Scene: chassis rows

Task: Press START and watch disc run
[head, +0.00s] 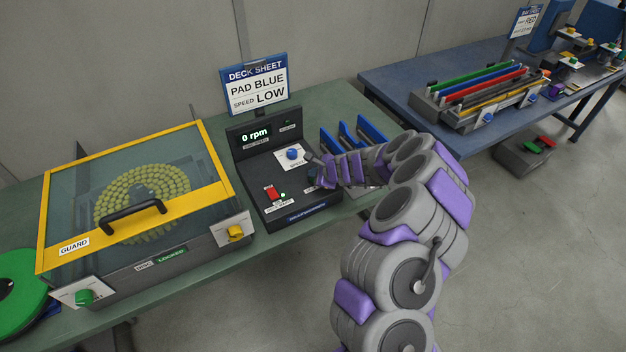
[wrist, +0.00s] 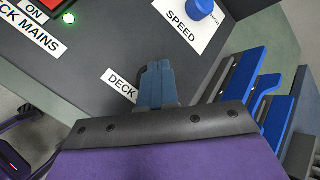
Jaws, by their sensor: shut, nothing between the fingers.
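My gripper (head: 314,170) is shut and empty over the right part of the black control console (head: 260,165). In the wrist view its closed fingers (wrist: 157,82) cover part of a label that begins "DECK". No START button can be made out; the area at the fingertips is hidden. The console display (head: 255,136) reads 0 rpm. A red mains switch (head: 271,192) sits beside a lit green lamp (wrist: 68,19). The blue SPEED knob (head: 292,154) is above it. A round disc with yellow-green pads (head: 142,196) lies under the closed yellow-framed guard (head: 205,160), whose front sign reads LOCKED.
The deck sheet (head: 254,84) reads PAD BLUE, SPEED LOW. Blue racks (head: 372,131) stand right of the console, close to my arm. A green disc (head: 20,285) is at the far left. A blue table (head: 395,80) with another fixture stands at the right.

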